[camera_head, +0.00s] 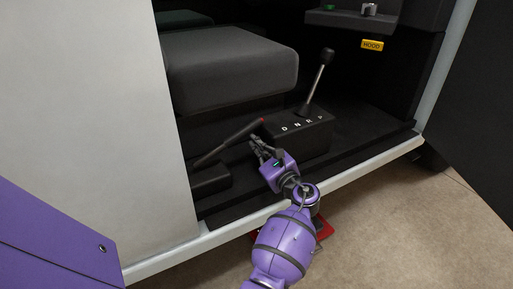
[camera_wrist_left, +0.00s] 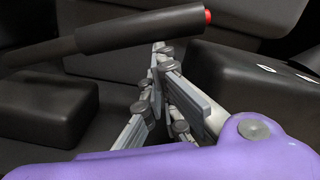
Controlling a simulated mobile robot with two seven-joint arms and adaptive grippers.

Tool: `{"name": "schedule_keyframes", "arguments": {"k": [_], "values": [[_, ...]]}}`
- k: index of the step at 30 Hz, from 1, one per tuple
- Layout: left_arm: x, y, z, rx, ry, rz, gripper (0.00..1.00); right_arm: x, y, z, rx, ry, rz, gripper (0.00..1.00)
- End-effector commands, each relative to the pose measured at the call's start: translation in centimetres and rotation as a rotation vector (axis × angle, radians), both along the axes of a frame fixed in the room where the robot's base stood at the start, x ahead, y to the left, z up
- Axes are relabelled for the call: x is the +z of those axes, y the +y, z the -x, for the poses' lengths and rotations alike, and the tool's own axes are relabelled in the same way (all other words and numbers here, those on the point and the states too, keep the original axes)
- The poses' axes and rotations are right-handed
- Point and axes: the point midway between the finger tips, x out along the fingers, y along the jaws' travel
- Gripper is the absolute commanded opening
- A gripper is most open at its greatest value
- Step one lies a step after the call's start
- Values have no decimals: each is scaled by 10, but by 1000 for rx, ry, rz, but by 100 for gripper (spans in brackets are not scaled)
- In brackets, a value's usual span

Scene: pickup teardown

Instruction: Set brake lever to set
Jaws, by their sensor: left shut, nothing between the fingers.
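The brake lever (camera_head: 232,138) is a dark bar with a thick grip and a red end button. It slants up to the right from a low black base (camera_head: 210,178) beside the seat. In the left wrist view the lever's grip (camera_wrist_left: 140,31) crosses the top of the picture. My left gripper (camera_head: 256,143) is shut and empty, with its fingertips close to the lever's grip near the red end. In the left wrist view the tips of my left gripper (camera_wrist_left: 160,48) appear just at the grip's lower edge; I cannot tell whether they touch it. My right gripper is not in view.
A gear shifter (camera_head: 318,82) stands on a black console (camera_head: 300,135) marked with letters, right of the lever. The grey seat (camera_head: 230,70) is behind. A yellow HOOD label (camera_head: 372,44) is at the upper right. The white door sill (camera_head: 350,166) runs below; a red object (camera_head: 323,229) lies on the floor.

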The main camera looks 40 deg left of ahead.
Motion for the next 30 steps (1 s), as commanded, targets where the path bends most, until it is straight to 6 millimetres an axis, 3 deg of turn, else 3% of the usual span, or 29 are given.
{"name": "schedule_keyframes", "arguments": {"k": [8, 19, 30], "values": [[22, 3, 2, 3, -76, 21, 0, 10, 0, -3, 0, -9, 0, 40], [72, 8, 16, 4, -309, 117, 0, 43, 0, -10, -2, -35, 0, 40], [101, 16, 35, 4, -495, 195, 0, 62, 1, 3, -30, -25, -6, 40]]}}
